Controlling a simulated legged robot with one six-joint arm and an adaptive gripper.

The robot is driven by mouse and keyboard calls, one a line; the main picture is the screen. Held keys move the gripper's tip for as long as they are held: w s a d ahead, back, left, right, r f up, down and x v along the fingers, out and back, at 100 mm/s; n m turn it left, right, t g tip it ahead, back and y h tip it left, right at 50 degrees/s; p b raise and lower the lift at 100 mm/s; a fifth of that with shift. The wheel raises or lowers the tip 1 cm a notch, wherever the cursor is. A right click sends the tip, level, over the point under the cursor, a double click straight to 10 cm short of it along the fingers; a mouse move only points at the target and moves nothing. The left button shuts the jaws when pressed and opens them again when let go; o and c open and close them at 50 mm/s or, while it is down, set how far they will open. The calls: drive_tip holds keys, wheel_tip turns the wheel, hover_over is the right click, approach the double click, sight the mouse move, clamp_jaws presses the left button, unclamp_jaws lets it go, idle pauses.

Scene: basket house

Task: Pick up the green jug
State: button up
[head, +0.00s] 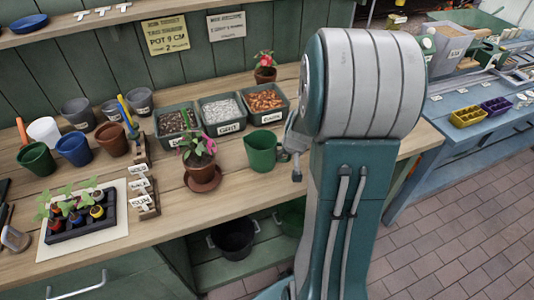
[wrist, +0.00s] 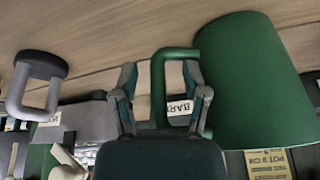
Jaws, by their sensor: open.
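The green jug (head: 261,152) stands upright on the wooden bench, just left of my arm in the head view. In the wrist view its body (wrist: 246,82) fills the upper right, and its handle (wrist: 158,88) points left. My gripper (wrist: 160,72) is open. The upright bar of the handle shows between the two fingertips, and the right finger overlaps the handle loop. I cannot tell whether a finger touches it. In the head view a bit of my gripper (head: 296,150) shows beside the jug; my arm hides the rest.
A potted flowering plant (head: 199,161) stands left of the jug. Labelled bins, including grit (head: 223,112) and bark (head: 266,102), stand behind. Another green pot (head: 37,159) is far left. A grey handled item (wrist: 40,72) is left of my fingers in the wrist view.

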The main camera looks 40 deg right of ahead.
drive_tip(key=shift+c, duration=0.3)
clamp_jaws()
drive_tip(key=shift+r, duration=0.15)
